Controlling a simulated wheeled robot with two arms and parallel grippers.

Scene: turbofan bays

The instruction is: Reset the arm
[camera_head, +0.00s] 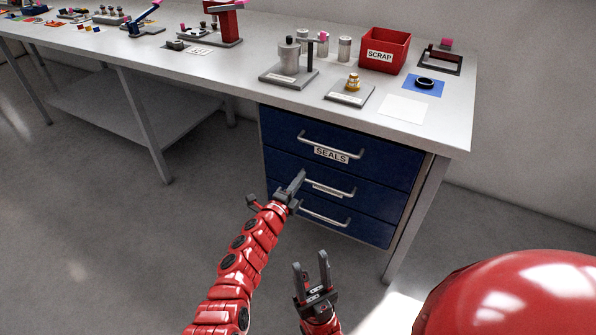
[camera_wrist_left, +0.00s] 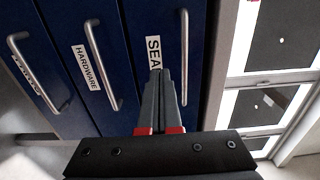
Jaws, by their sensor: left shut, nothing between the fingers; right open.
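My left gripper (camera_head: 299,177) is shut and empty, in front of the blue drawer unit. In the left wrist view its fingers (camera_wrist_left: 163,85) are together and point at the drawer fronts. They overlap the view of the SEALS label (camera_wrist_left: 153,60), partly hiding it; I cannot tell the exact gap to the drawer front. My right gripper (camera_head: 312,268) is open and empty, lower in the head view, over the floor and apart from the drawers. The top drawer (camera_head: 375,160) carries the SEALS label and looks closed. The two lower drawers also look closed.
The workbench (camera_head: 245,70) holds a red SCRAP bin (camera_head: 386,52), a blue mat (camera_head: 410,86) with a black ring, a metal cylinder fixture (camera_head: 289,60) and a small plate (camera_head: 349,96) with brass-coloured parts. Drawer handles (camera_head: 331,143) stick out. Floor left of the drawers is clear.

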